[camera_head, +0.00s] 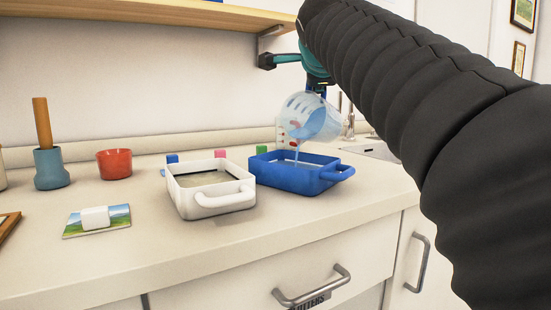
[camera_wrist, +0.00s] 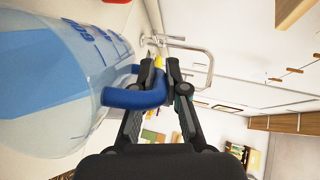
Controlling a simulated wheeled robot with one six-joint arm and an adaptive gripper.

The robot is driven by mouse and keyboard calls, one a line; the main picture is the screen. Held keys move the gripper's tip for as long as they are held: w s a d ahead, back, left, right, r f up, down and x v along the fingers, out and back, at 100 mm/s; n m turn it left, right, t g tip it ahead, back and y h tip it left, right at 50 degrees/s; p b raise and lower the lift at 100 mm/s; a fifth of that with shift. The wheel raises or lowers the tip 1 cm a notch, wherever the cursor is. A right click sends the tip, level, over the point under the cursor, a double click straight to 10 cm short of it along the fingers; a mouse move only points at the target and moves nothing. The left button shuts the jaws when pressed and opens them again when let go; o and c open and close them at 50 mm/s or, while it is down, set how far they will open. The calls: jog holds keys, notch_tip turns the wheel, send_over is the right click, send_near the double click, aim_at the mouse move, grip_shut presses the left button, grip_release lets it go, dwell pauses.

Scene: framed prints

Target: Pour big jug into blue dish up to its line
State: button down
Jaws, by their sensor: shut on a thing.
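The big jug (camera_head: 307,123) is clear with blue markings and holds blue liquid. It is tilted over the blue dish (camera_head: 290,177), and a thin stream runs from it down into the dish. In the wrist view the jug (camera_wrist: 50,85) fills the left side, with its blue handle (camera_wrist: 140,90) between my fingers. My gripper (camera_wrist: 165,75) is shut on that handle. In the head view the gripper is mostly hidden behind my arm and the jug. The dish's line and its liquid level cannot be made out.
A white dish (camera_head: 205,200) stands just left of the blue dish. Further left are a red bowl (camera_head: 114,164), a blue-grey pot (camera_head: 51,170) and a picture card (camera_head: 97,222) with a white block. A shelf (camera_head: 150,14) hangs above.

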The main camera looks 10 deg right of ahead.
aim_at(325, 94)
jog(key=shift+w+d+f+m+g+y, duration=0.15)
jog(key=shift+w+d+f+g, duration=0.1)
jog(key=shift+w+d, duration=0.25)
jog(key=shift+w+d+f+m+g+y, duration=0.15)
jog(key=shift+w+d+f+g, duration=0.15)
jog(key=shift+w, duration=0.2)
jog(key=w+d+g+y+p, duration=0.1)
jog(key=p, duration=0.2)
jog(key=shift+f, duration=0.3)
jog(key=shift+d+f+g+p, duration=0.1)
jog(key=shift+f+g+p, duration=0.2)
jog(key=shift+f+g, duration=0.1)
jog(key=p, duration=0.1)
jog(key=g+p, duration=0.1)
jog(key=p, duration=0.1)
jog(key=shift+w+d+r+m+y, duration=0.15)
jog(key=shift+w+d+m+y, duration=0.15)
jog(key=shift+w+m+y, duration=0.1)
jog(key=shift+w+d+f+m+g+y+p, duration=0.3)
jog(key=shift+w+d+f+g+y+p, duration=0.6)
jog(key=shift+f+g+p, duration=0.4)
jog(key=shift+w+d+f+m+g+y+p, duration=0.3)
jog(key=shift+w+d+f+g+y+p, duration=0.5)
jog(key=shift+f+g+y+p, duration=0.5)
jog(key=shift+w+d+f+m+g+y+p, duration=0.3)
jog(key=shift+w+d+f+g+y+p, duration=0.55)
jog(key=shift+p, duration=0.65)
jog(key=shift+w+a+f+g, duration=0.1)
jog(key=shift+f+g, duration=0.15)
jog(key=shift+g, duration=0.05)
